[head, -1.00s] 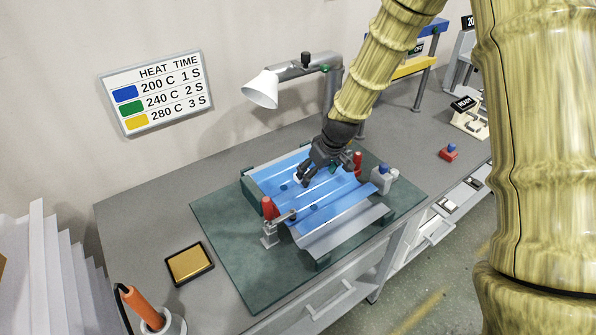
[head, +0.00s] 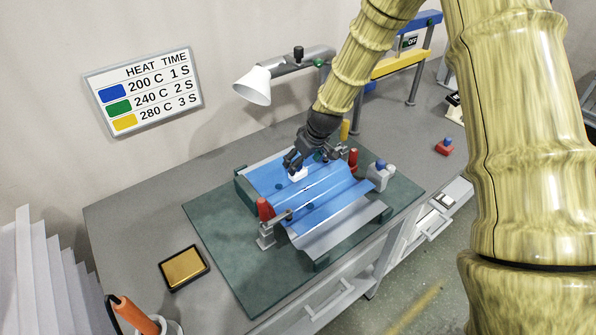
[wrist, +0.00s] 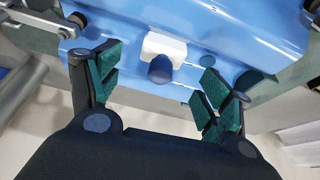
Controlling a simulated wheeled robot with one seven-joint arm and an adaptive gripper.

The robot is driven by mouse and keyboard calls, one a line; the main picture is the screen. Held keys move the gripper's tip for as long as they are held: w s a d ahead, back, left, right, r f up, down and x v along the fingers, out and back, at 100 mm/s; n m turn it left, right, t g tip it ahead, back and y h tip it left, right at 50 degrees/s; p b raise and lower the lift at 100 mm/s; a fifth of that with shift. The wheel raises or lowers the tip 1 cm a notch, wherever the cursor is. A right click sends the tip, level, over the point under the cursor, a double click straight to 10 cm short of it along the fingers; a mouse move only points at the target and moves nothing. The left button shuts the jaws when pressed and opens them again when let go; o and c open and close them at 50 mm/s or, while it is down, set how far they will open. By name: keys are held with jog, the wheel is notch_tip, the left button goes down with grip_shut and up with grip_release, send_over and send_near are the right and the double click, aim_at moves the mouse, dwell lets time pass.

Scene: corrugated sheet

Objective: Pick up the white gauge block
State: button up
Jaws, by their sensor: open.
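The white gauge block (wrist: 165,46) with a dark blue round knob (wrist: 160,69) sits on the blue corrugated sheet (wrist: 240,28) in the wrist view. In the head view the white block (head: 298,173) shows just below my gripper (head: 303,164), on the sheet (head: 335,197). In the wrist view my gripper (wrist: 160,88) is open, with green pads on either side of the knob. Nothing is between the pads except perhaps the knob's near edge; the depth is hard to tell.
Red-handled clamps stand at the sheet's left (head: 264,210) and right (head: 353,160). A grey block with a blue knob (head: 380,174) stands at the right. A gold pad (head: 184,268) lies left of the green mat (head: 215,238). A lamp (head: 254,86) stands behind.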

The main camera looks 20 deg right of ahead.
jog(key=shift+p+x, duration=1.05)
jog(key=shift+x, duration=0.45)
jog(key=shift+p+x, duration=0.3)
jog(key=shift+x, duration=0.8)
jog(key=shift+s, duration=0.1)
jog(key=c, duration=1.2)
jog(key=shift+r, duration=0.1)
